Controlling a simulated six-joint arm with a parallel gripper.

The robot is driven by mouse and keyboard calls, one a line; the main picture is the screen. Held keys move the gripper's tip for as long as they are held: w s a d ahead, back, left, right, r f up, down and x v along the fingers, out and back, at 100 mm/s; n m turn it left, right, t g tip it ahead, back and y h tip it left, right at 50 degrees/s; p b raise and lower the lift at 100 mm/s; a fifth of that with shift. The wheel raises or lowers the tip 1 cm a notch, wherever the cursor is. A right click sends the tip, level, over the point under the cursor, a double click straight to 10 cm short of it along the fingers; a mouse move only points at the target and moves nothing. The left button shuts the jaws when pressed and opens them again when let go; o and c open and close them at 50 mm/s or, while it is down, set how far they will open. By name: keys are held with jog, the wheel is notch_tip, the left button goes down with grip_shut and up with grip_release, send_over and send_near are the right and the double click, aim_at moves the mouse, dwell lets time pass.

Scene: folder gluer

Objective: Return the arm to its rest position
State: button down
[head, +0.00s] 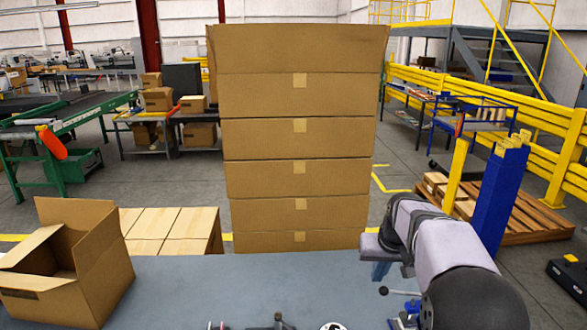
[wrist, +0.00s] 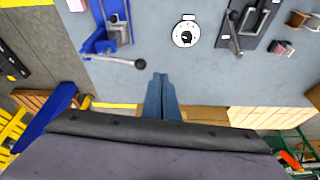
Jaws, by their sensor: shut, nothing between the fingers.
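My arm reaches in from the lower right of the head view. My gripper (head: 381,270) points down over the right end of the blue-grey table (head: 250,285). In the wrist view my gripper (wrist: 160,78) shows as two blue-grey fingers pressed together. Nothing is between them, and they appear clear of the objects on the table. The arm is bent, with its wrist above the table's far right edge.
An open cardboard box (head: 75,265) stands at the table's left. A tall stack of cartons (head: 297,145) rises behind the table. A blue clamp-like tool (wrist: 108,30), a round white dial (wrist: 186,32) and small tools lie on the table. A blue post (head: 498,195) stands to the right.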

jog(key=s+a+f+m+g, duration=0.1)
jog(key=s+a+f+g, duration=0.2)
jog(key=s+f, duration=1)
jog(key=s+a+n+g, duration=0.1)
jog(key=s+a, duration=0.2)
jog(key=s, duration=0.6)
jog(key=s+a+n+g, duration=0.1)
jog(key=s+a, duration=0.2)
jog(key=s, duration=0.6)
notch_tip(320, 180, down, 41)
jog(key=s+d+m+t+y+b, duration=0.1)
jog(key=s+d+m+y+b, duration=0.4)
jog(key=b, duration=3.7)
jog(key=w+a+f+n+h+b, duration=0.2)
jog(key=w+a+f+b, duration=0.1)
jog(key=f+b, duration=0.8)
jog(key=w+a+f+n+h+b, duration=0.2)
jog(key=w+a+f+n+b, duration=0.1)
jog(key=f+b, duration=0.9)
jog(key=shift+w+f+h+b, duration=0.15)
jog(key=shift+f+h+b, duration=0.15)
jog(key=shift+h, duration=0.1)
